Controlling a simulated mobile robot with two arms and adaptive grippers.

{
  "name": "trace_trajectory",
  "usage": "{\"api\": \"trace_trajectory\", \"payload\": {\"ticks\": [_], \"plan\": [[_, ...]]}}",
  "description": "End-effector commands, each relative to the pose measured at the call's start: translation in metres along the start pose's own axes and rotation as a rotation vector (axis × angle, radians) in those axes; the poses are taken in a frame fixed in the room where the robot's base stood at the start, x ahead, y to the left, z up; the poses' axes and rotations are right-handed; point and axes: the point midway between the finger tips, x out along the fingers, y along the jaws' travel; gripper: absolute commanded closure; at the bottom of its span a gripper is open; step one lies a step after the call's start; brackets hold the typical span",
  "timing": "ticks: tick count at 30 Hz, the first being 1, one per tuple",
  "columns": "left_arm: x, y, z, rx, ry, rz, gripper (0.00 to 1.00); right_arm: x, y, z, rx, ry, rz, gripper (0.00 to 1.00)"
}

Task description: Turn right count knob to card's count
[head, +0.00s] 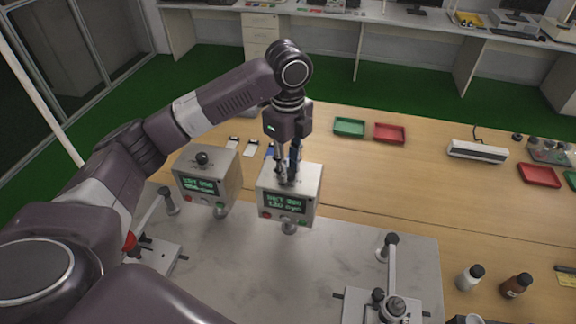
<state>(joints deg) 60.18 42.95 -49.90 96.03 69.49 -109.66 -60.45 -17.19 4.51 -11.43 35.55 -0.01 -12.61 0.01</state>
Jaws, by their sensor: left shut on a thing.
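The knob itself is mostly hidden by the fingers. The right box's display (286,203) has two lines of text, too small to read surely. The left box (226,172) has a dark round knob (202,158) on top and its own display (200,186). Small white cards (251,148) lie behind the boxes; their print cannot be read. My right gripper is not in view.
A green tray (349,127) and a red tray (389,134) lie behind the boxes. A grey plate (310,262) in front carries lever fixtures (391,270). Bottles (470,277) stand at the right.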

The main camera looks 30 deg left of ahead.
Motion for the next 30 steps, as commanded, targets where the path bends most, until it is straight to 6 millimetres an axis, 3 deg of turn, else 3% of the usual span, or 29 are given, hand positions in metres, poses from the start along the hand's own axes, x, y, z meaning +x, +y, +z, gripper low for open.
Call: {"api": "trace_trajectory", "payload": {"ticks": [11,12,16,25,30], "plan": [[-0.002,-0.001,0.0,0.005,0.0,-0.005,1.0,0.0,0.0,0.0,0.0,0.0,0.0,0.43],[-0.002,-0.001,0.0,0.005,0.0,-0.005,0.75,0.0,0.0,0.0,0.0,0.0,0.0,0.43],[-0.001,-0.001,0.0,0.005,0.0,-0.004,0.61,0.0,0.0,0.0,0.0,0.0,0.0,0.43],[-0.002,0.0,0.0,0.004,0.0,-0.002,0.6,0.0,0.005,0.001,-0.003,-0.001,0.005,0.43],[-0.018,-0.002,0.0,0.005,0.0,-0.006,0.6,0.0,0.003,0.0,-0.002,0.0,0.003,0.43]]}}
